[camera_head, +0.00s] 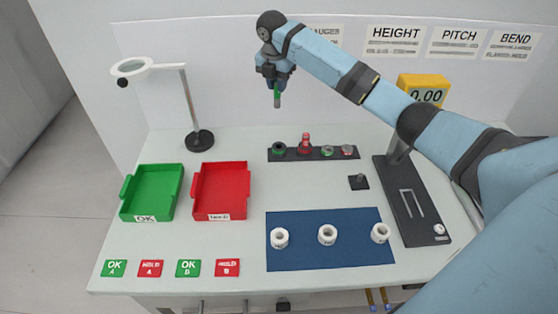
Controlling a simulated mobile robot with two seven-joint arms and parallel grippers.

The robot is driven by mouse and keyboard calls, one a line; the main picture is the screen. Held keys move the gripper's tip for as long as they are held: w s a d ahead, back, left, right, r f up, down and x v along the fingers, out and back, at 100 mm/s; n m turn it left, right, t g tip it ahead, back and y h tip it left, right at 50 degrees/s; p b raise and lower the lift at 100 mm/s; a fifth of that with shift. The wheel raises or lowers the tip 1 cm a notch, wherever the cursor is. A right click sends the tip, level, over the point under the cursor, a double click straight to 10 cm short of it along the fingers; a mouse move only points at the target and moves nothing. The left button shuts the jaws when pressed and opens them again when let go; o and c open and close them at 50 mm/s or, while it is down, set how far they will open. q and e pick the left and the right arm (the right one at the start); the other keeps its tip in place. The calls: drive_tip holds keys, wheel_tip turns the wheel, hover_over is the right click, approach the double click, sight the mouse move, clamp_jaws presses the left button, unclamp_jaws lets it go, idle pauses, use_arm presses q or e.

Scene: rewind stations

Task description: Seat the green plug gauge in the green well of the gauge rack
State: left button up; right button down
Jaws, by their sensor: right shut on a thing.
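My right gripper (275,78) is shut on the green plug gauge (277,96), high above the back of the table. The gauge hangs roughly upright, green above and grey at its lower end. The dark gauge rack (315,153) lies on the table below and to the right of it. The green well (279,149) is at the rack's left end and looks empty. A red gauge (305,145) stands beside it in the rack. My left gripper is not in view.
A magnifier lamp (199,139) stands at the back left. A green tray (154,192) and a red tray (221,190) are at the left. White rings (327,235) stand on a blue mat (295,260). A dark height stand (408,202) with a yellow display (425,90) is at the right.

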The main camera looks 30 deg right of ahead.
drive_tip(key=shift+n, duration=0.7)
drive_tip(key=shift+w+d+f, duration=0.1)
drive_tip(key=shift+d+f, duration=0.1)
drive_tip(key=shift+f, duration=3.15)
drive_tip(key=shift+w+d+f, duration=0.1)
drive_tip(key=shift+d+f, duration=0.05)
drive_tip(key=shift+f, duration=3.2)
drive_tip(key=shift+w+d+f, duration=0.1)
drive_tip(key=shift+d+f, duration=0.1)
drive_tip(key=shift+f, duration=3.15)
drive_tip(key=shift+f, duration=0.1)
drive_tip(key=c, duration=1)
unclamp_jaws()
